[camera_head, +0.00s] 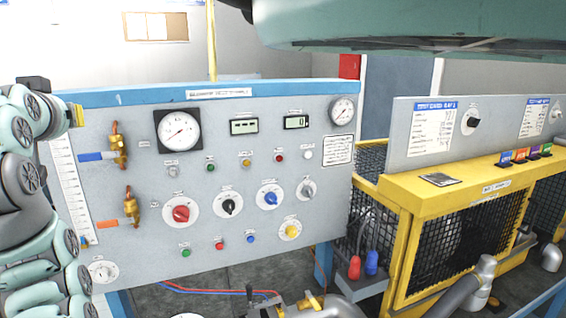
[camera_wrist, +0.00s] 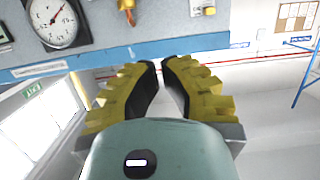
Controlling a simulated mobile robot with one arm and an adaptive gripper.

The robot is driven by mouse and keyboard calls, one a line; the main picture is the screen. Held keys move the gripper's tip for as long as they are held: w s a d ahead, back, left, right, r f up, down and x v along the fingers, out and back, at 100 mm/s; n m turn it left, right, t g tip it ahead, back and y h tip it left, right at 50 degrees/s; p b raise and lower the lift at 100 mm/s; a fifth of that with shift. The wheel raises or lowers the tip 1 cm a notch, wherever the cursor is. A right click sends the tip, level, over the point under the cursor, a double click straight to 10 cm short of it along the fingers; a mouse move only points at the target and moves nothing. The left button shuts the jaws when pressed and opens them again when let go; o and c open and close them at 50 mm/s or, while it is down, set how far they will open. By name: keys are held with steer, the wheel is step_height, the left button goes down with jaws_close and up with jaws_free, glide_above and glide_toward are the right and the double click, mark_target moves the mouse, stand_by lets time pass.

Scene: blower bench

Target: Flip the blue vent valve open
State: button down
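The blue vent valve's blue handle (camera_head: 91,156) points left, level, from a brass valve body (camera_head: 118,148) at the panel's upper left in the head view. A brass fitting (camera_wrist: 127,6) shows at the top edge of the wrist view; the blue handle is not clearly visible there. My gripper (camera_head: 78,115) is at the left in the head view, with only a yellow finger part showing, above and left of the blue handle and apart from it. In the wrist view my gripper (camera_wrist: 160,64) is empty, with a narrow gap between its fingertips.
A second valve with an orange handle (camera_head: 104,224) sits below. The grey panel (camera_head: 140,250) carries gauges, knobs and buttons, including a round gauge (camera_head: 179,131) right of the valve. A blue rail (camera_head: 150,96) edges its top. A yellow-framed cage (camera_head: 400,240) stands right.

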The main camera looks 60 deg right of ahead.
steer(key=shift+s+d+f, duration=0.1)
steer(key=shift+s+f, duration=0.1)
steer(key=shift+s, duration=0.15)
steer(key=shift+w, duration=0.15)
steer(key=p, duration=0.8)
glide_above(90, 157)
steer(key=s, duration=0.1)
steer(key=f, duration=0.2)
step_height(90, 157, down, 4)
steer(key=p, duration=0.4)
steer(key=shift+w+d+f, duration=0.15)
steer(key=shift+f, duration=0.05)
steer(key=shift+f, duration=0.1)
steer(key=shift+w+a+f+g+b, duration=0.1)
steer(key=shift+a+g+b, duration=0.15)
steer(key=shift+b, duration=0.55)
